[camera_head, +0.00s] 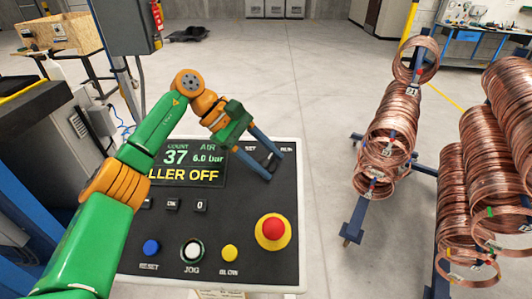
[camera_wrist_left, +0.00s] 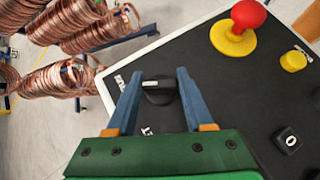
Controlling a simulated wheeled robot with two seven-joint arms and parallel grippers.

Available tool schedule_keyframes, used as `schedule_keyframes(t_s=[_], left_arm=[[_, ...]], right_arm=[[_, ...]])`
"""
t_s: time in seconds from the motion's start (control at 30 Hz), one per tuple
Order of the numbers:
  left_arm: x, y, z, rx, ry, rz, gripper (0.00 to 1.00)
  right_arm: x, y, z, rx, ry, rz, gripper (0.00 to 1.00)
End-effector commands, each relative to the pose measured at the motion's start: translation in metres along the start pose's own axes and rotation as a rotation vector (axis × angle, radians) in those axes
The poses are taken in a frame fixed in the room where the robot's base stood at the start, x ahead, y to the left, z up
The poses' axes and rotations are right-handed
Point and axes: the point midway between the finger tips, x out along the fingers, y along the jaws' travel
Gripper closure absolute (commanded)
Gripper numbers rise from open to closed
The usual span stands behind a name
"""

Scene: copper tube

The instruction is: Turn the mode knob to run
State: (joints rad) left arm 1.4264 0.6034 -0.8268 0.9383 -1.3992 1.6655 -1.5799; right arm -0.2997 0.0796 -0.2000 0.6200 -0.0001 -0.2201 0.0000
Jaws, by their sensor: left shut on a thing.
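The black mode knob (camera_wrist_left: 158,94) sits on the dark control panel (camera_head: 237,258), between my left gripper's fingers in the left wrist view. Its white mark points left in that view, toward a small white label near the panel's corner that I cannot read there. The "RUN" label (camera_head: 286,149) shows just beyond the fingers. My left gripper also shows in the left wrist view (camera_wrist_left: 158,86), shut on the knob. My right gripper is not in view.
A red emergency stop (camera_head: 273,229) on a yellow base stands up from the panel. Blue (camera_head: 151,247), white (camera_head: 192,251) and yellow (camera_head: 229,252) buttons line its near edge. Copper coils (camera_head: 390,135) hang on racks to the right. Open floor lies beyond the panel.

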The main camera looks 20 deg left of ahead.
Motion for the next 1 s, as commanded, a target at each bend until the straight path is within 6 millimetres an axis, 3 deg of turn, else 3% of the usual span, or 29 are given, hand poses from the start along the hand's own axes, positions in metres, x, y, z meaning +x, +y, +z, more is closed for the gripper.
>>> schedule_keyframes(t_s=[0.4,1.0], left_arm=[[0.0007,0.0004,-0.0004,0.097,0.002,-0.116,1.0],[0.0014,-0.0008,-0.0022,0.117,0.004,-0.145,1.0]], right_arm=[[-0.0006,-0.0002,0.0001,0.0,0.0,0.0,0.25],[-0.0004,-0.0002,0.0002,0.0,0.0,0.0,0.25]])
